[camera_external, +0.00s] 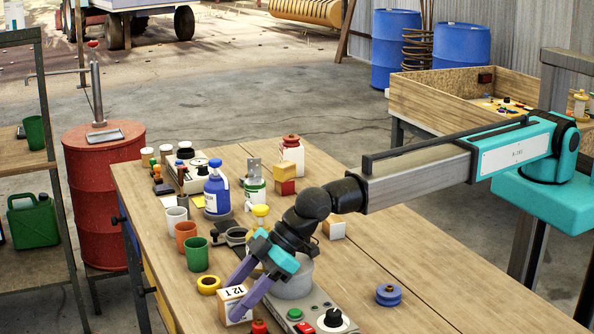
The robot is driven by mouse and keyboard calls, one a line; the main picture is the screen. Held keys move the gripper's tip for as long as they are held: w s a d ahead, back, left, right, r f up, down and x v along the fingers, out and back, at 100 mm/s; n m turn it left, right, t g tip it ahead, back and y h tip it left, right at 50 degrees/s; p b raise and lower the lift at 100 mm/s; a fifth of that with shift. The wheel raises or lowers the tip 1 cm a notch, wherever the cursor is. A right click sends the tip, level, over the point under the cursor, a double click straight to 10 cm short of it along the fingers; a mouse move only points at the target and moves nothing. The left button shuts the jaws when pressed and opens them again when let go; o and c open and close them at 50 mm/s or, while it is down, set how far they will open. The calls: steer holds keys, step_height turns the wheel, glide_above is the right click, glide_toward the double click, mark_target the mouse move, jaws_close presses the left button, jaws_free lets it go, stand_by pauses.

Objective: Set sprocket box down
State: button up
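The sprocket box (228,303) is a small box with a pale face marked "12 T" and a light brown top. It is at the near end of the wooden workbench (400,265), beside the grey control panel. My gripper (236,300) reaches down from the right with two purple fingers. One finger is on the far side of the box and one crosses its near right side, so the gripper looks shut on it. The near finger hides part of the box. I cannot tell whether its underside touches the bench top.
A yellow tape ring (209,285) lies just behind the box, with a green cup (196,254) beyond. The control panel (317,312) with buttons and a knob is at right. A blue spool (388,295) stands farther right. Bare bench lies beyond the panel.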

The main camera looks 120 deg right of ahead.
steer(key=shift+r, duration=0.15)
steer(key=b+v, duration=0.2)
steer(key=v, duration=1)
stand_by(0.4)
steer(key=shift+w, duration=0.1)
stand_by(0.5)
steer(key=shift+p+x, duration=1)
steer(key=shift+x, duration=4.6)
